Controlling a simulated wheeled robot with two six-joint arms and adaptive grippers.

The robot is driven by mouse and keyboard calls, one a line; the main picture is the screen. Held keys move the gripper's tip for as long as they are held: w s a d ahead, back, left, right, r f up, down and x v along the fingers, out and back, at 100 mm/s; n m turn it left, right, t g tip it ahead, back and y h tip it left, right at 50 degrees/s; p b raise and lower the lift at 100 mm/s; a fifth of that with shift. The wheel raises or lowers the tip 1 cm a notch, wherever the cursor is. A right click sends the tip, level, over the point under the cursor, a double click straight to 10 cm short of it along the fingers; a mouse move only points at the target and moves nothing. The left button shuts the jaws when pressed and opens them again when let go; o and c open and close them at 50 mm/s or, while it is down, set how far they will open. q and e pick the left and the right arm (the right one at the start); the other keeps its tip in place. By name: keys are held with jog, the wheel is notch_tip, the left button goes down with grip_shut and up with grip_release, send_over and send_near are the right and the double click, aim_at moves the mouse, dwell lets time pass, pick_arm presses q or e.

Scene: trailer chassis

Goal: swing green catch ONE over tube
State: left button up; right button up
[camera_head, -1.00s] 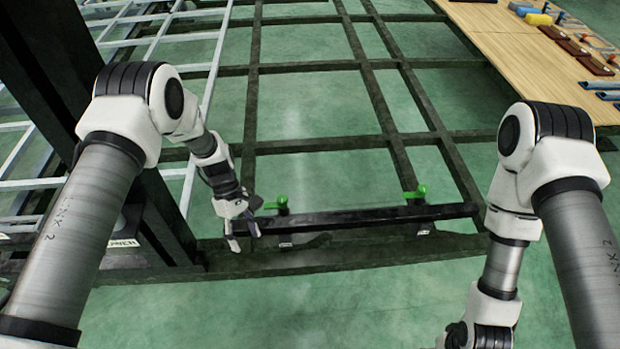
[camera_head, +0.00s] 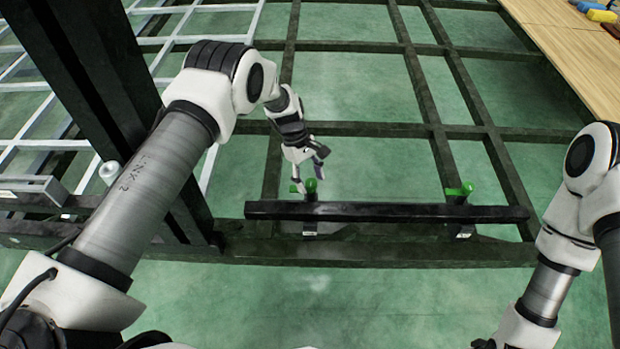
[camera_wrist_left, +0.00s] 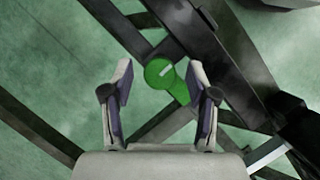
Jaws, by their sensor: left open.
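The dark tube (camera_head: 400,212) lies left to right along the near beam of the chassis. A green catch (camera_head: 311,187) stands at its far side near the left end. A second green catch (camera_head: 459,190) is near the right end. My left gripper (camera_head: 308,176) is open, pointing down just above the left catch, apparently apart from it. My right gripper is outside the frame.
Dark chassis beams (camera_head: 420,130) form a grid over the green floor, with open gaps between them. A thick dark post (camera_head: 110,100) stands at left beside a pale metal frame (camera_head: 40,100). A wooden table (camera_head: 570,45) is at the far right.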

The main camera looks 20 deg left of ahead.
pick_arm(q)
jog(key=shift+c, duration=0.4)
grip_shut()
